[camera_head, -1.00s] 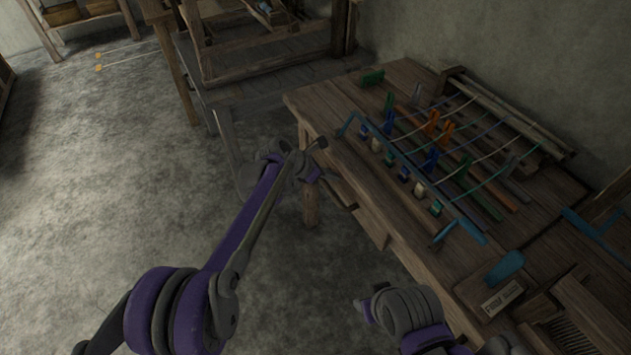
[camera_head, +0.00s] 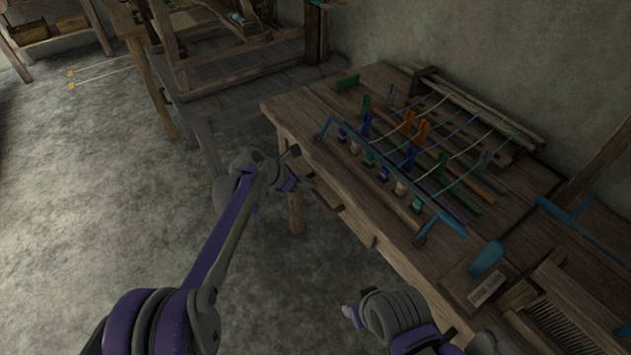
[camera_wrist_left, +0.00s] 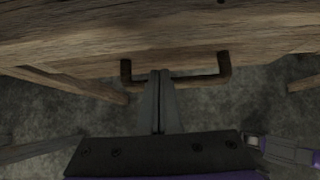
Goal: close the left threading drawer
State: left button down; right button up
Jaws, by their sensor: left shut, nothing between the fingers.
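The left threading drawer (camera_head: 358,228) is a wooden drawer in the front of the workbench, seen from above in the head view. Its front (camera_wrist_left: 190,62) fills the upper part of the left wrist view and has a dark U-shaped handle (camera_wrist_left: 222,75). My left gripper (camera_head: 303,183) is at the bench front. Its fingers (camera_wrist_left: 160,78) are shut and empty, between the handle's two posts and overlapping its bar. I cannot tell whether they touch the wood, or how far out the drawer stands. My right arm (camera_head: 392,312) is low in front of the bench; its jaw state is unclear.
On the bench top (camera_head: 300,105) is a blue-framed rack (camera_head: 395,172) with colored clips and threads. A blue-handled tool (camera_head: 487,258), a label block (camera_head: 487,288) and a comb-like frame (camera_head: 560,315) lie at the right. Open floor (camera_head: 100,180) lies to the left.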

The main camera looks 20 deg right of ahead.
pick_arm(q)
jog(key=s+a+r+m+y+p, duration=0.1)
jog(key=s+a+r+m, duration=0.1)
jog(key=s+a+r, duration=0.3)
jog(key=s+a+r+m+y, duration=0.1)
jog(key=s+a+m, duration=0.1)
jog(key=a, duration=0.5)
jog(key=s+a+r+m+p, duration=0.1)
jog(key=s+a+r+m, duration=0.1)
jog(key=s+a+r, duration=0.3)
jog(key=s+a+f+m+t+y, duration=0.1)
jog(key=s+a+f+m+y, duration=0.25)
jog(key=s+a+m, duration=0.55)
jog(key=s+a+f+m+t+y, duration=0.1)
jog(key=s+a+f+m+y, duration=0.35)
jog(key=s+a, duration=0.8)
notch_tip(320, 180, up, 18)
jog(key=s+d+m+t+h+p, duration=0.1)
jog(key=d+p, duration=0.1)
jog(key=p, duration=1.4)
jog(key=shift+s, duration=0.2)
pick_arm(e)
notch_tip(320, 180, up, 20)
jog(key=w, duration=0.1)
jog(key=shift+w+a+r+t, duration=0.2)
jog(key=shift+w+t, duration=0.05)
jog(key=shift+t, duration=0.15)
